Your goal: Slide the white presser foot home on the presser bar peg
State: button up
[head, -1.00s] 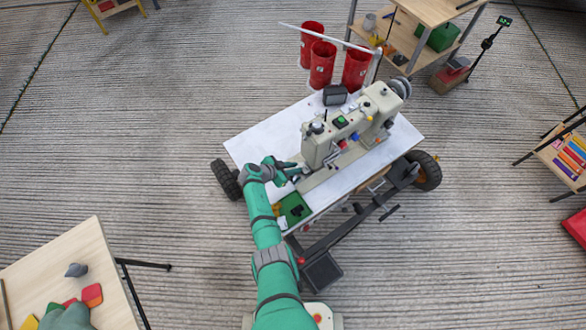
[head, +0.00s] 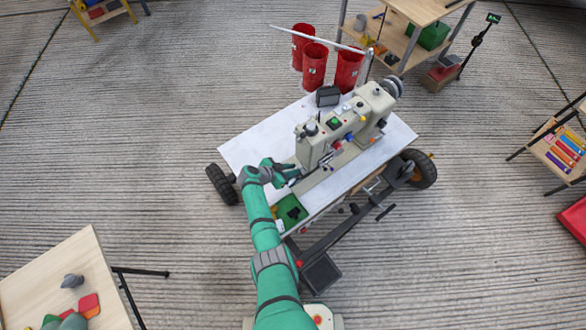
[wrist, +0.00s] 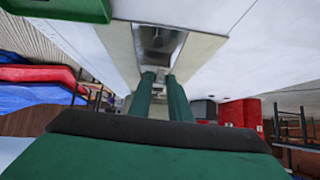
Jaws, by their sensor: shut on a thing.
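The cream sewing machine (head: 312,148) stands on a wheeled white-topped table (head: 245,148). My green gripper (head: 292,174) is at the machine's left end, low beside its head and just above the bed. In the wrist view my two green fingers (wrist: 161,88) are nearly together, shut on a small pale piece, the presser foot (wrist: 160,76), of which only a little shows. The machine's bed (wrist: 118,45) with a metal plate (wrist: 160,40) lies beyond the fingertips. The presser bar peg cannot be made out, so I cannot tell whether the foot touches it.
A green tray (head: 280,219) lies on the table's near corner, close to my arm. Red bins (head: 314,66) stand behind the table under a pale rail (head: 325,41). A wooden table (head: 45,270) is at the lower left. The floor on the left is open.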

jog(key=shift+s+a, duration=0.25)
jog(key=shift+a, duration=0.3)
jog(key=shift+d, duration=0.1)
jog(key=shift+w+d, duration=0.2)
jog(key=shift+d, duration=0.2)
jog(key=shift+w+d, duration=0.7)
jog(key=shift+d, duration=0.1)
dwell(1.7)
jog(key=o, duration=0.9)
jog(key=v, duration=1)
jog(key=shift+s+a+r, duration=0.15)
jog(key=shift+s+r, duration=0.05)
jog(key=shift+r, duration=0.15)
